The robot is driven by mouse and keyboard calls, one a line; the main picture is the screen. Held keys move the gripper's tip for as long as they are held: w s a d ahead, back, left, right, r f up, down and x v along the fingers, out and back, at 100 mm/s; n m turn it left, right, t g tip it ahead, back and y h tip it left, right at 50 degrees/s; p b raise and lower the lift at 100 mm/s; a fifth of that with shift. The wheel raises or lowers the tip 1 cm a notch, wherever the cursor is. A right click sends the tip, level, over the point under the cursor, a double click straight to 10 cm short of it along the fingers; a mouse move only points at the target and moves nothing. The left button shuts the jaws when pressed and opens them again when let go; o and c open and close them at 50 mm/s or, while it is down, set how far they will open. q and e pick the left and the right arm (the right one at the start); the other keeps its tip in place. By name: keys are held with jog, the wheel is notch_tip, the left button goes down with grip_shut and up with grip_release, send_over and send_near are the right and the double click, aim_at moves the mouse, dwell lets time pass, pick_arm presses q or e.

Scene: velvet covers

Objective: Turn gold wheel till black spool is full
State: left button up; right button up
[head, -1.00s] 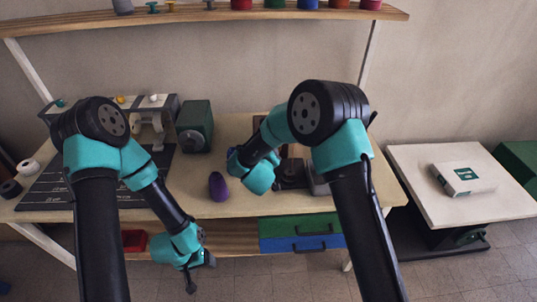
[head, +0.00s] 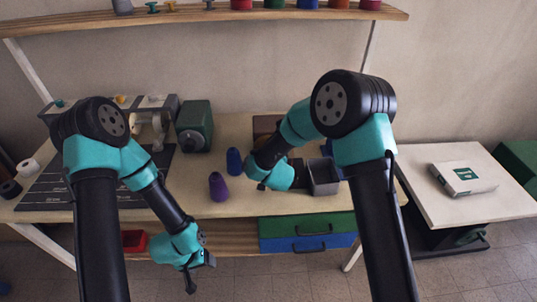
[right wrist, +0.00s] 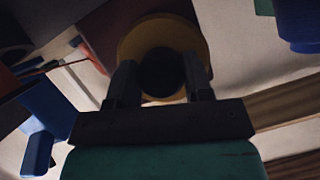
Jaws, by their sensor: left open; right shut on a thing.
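My right gripper (right wrist: 160,78) shows in the right wrist view with its two dark fingers on either side of a gold wheel (right wrist: 135,42). It is shut on the wheel. A dark round part (right wrist: 160,72) sits at the wheel's middle, between the fingers; I cannot tell if it is a knob or a spool. In the head view my right arm hides the wheel. My left gripper (head: 193,274) hangs open and empty in front of the table's front edge. I cannot pick out the black spool with certainty.
A purple cone (head: 218,187) and a blue cone (head: 234,161) stand left of my right gripper. A grey open box (head: 323,177) is to its right. A green machine (head: 194,126) stands further back. Dark and white rolls (head: 10,189) lie at the far left.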

jog(key=m+y, duration=0.2)
jog(key=m, duration=0.1)
jog(key=shift+m+t, duration=0.3)
jog(key=shift+m, duration=0.1)
jog(key=m+t+y, duration=0.1)
jog(key=m+y, duration=0.1)
jog(key=m, duration=0.2)
jog(key=shift+y, duration=0.3)
jog(key=shift+m, duration=0.3)
jog(key=o, duration=0.9)
jog(key=v, duration=1.7)
jog(key=shift+s+d, duration=0.15)
